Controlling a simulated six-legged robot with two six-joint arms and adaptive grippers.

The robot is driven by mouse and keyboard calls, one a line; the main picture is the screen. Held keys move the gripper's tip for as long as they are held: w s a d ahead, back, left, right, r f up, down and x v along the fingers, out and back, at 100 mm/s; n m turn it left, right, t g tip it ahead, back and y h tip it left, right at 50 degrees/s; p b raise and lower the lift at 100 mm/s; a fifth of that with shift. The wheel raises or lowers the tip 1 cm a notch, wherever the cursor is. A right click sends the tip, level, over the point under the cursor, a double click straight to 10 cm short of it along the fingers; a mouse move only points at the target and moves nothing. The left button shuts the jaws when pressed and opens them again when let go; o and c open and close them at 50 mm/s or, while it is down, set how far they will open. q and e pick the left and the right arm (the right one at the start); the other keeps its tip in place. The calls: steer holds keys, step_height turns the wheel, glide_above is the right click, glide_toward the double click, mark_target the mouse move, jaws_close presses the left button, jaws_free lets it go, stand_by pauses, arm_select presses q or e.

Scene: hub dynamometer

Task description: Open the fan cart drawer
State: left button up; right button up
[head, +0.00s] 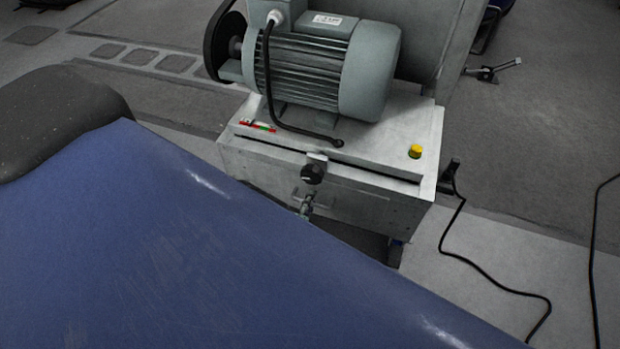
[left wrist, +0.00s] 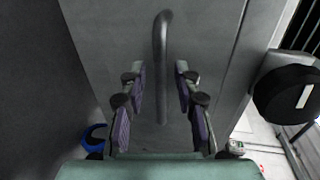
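The fan cart (head: 330,185) is a pale grey cabinet with a motor on top. Its front has a slot, a black knob and a drawer front (left wrist: 110,35). In the left wrist view a grey bar handle (left wrist: 162,40) stands out from the drawer front. My left gripper (left wrist: 160,74) is open, with one finger on each side of the handle and a gap to it on both sides. In the head view only a small part of the left gripper (head: 306,207) shows by the handle; a blue surface hides the rest. My right gripper is not in view.
The black knob (head: 312,173) sits above the handle and also shows at the right in the left wrist view (left wrist: 287,92). A grey motor (head: 325,65) and a yellow button (head: 415,151) are on the top. A black cable (head: 480,265) runs over the floor at right.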

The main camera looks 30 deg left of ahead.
arm_select(q)
jaws_close()
stand_by(0.4)
stand_by(0.6)
